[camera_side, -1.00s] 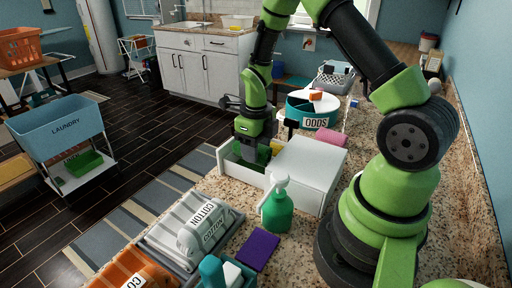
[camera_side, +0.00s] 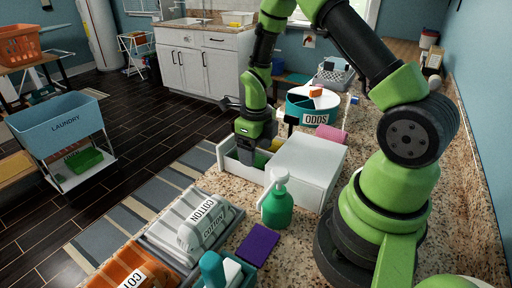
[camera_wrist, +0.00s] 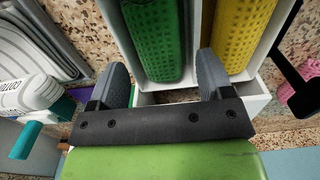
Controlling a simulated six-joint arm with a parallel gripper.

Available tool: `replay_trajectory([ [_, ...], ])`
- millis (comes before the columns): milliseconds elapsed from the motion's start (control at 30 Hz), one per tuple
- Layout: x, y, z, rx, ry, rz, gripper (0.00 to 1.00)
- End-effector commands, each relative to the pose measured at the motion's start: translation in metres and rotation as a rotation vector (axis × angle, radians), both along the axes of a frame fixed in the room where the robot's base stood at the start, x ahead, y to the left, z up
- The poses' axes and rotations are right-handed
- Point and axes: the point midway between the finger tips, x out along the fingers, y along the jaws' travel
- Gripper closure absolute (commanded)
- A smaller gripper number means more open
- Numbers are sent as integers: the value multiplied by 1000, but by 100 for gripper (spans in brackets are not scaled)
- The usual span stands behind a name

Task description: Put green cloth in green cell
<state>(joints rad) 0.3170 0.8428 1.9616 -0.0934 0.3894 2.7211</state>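The green cloth (camera_wrist: 153,40) is a ribbed, dimpled roll lying in one compartment of an open white drawer (camera_side: 228,165). A yellow cloth (camera_wrist: 243,35) lies in the compartment to its right, past a white divider. My gripper (camera_wrist: 163,82) is open, its two grey fingers apart near the end of the green cloth, with nothing visibly clamped between them. In the side view my gripper (camera_side: 242,158) is down at the drawer, and its fingertips are partly hidden. I cannot make out a cell marked green.
A white box (camera_side: 312,170) adjoins the drawer, with a green spray bottle (camera_side: 277,205) in front. A round teal bin (camera_side: 313,105) labelled ODDS stands behind. A pink roll (camera_side: 331,133) lies by the box.

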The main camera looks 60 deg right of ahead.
Motion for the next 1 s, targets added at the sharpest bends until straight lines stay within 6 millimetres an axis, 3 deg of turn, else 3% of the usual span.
replay_trajectory([
  [267, 1, 0, 9, -1, -3, 0, 27],
  [700, 1, 0, 102, -3, -6, -1, 27],
  [1000, -1, 2, 135, -2, -9, 34, 27],
])
